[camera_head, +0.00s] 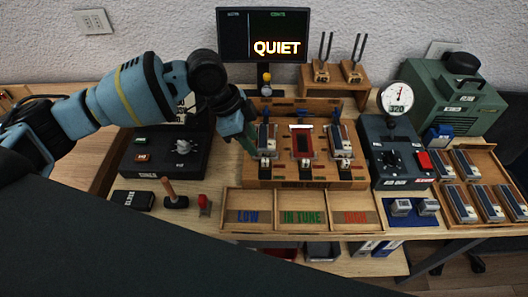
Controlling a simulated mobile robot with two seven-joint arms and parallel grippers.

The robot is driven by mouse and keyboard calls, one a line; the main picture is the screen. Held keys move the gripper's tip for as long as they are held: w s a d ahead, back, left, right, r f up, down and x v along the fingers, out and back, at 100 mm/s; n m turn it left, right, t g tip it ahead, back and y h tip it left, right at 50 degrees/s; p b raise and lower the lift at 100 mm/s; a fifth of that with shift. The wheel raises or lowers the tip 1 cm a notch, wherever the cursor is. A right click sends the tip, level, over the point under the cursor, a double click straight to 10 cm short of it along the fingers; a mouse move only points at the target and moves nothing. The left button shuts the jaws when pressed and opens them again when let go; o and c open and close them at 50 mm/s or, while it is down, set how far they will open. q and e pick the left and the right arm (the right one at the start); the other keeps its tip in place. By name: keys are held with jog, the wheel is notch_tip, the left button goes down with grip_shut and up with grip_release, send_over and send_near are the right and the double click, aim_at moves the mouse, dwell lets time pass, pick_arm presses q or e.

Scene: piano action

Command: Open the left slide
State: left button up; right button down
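A wooden stand (305,182) in the middle of the bench bears three upright units. The left unit (263,138) is dark with a pale block at its foot; I take it to hold the left slide, but whether that is open is too small to tell. The middle unit (303,142) has a red frame, and the right unit (340,140) resembles the left one. My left gripper (249,141) points down close beside the left unit, on its left side. Its fingers overlap in this view, so their opening and any contact are unclear. My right gripper is out of view.
A tray (302,195) labelled LOW, IN TUNE and HIGH lies in front of the stand. A black control box (152,160) is to the left, a dial gauge box (392,160) to the right. A monitor (263,35) behind reads QUIET. A tray at far right holds several units.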

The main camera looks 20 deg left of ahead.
aim_at(264, 160)
pick_arm(q)
jog(key=x, duration=0.7)
jog(key=shift+w+f, duration=0.1)
jog(key=shift+f, duration=0.15)
grip_shut()
